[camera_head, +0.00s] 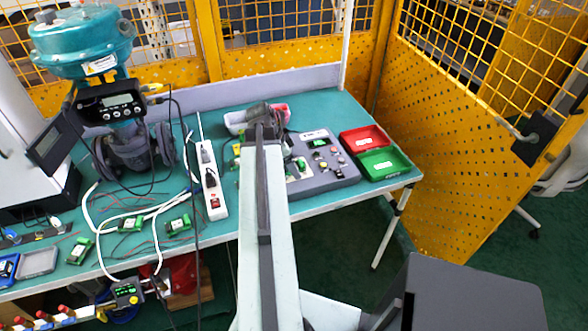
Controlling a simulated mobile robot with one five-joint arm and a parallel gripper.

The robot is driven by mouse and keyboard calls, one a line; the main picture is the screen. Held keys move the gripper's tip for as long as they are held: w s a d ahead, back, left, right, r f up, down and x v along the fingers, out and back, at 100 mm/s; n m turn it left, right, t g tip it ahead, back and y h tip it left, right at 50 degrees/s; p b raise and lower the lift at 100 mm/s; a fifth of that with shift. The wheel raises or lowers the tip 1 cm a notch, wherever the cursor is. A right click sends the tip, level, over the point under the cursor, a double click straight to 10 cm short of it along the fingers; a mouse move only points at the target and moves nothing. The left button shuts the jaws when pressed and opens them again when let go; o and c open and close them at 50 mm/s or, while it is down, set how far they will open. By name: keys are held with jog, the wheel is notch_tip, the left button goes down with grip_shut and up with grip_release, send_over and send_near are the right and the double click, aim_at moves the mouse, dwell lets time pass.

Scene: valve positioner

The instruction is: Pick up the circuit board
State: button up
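Several small green circuit boards lie on the teal workbench (222,245). One circuit board (80,250) is at the left, another (131,224) is among the white and red wires, and a third (179,225) lies left of the power strip. More small green pieces show on and beside the grey control box (340,176); I cannot tell which board is meant. My arm reaches over the bench from the bottom centre. My gripper (266,116) is at its far end, left of the control box. Its fingertips are too small and covered to read, and the arm hides the bench beneath.
A white power strip (211,180) stands left of my arm. A red bin (366,139) and a green bin (385,163) sit at the right end. A teal valve actuator (82,42) with cables stands at the left. Yellow fencing (440,130) encloses the back and right.

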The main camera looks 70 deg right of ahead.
jog(key=c, duration=1.4)
jog(key=shift+c, duration=0.2)
jog(key=shift+r, duration=0.15)
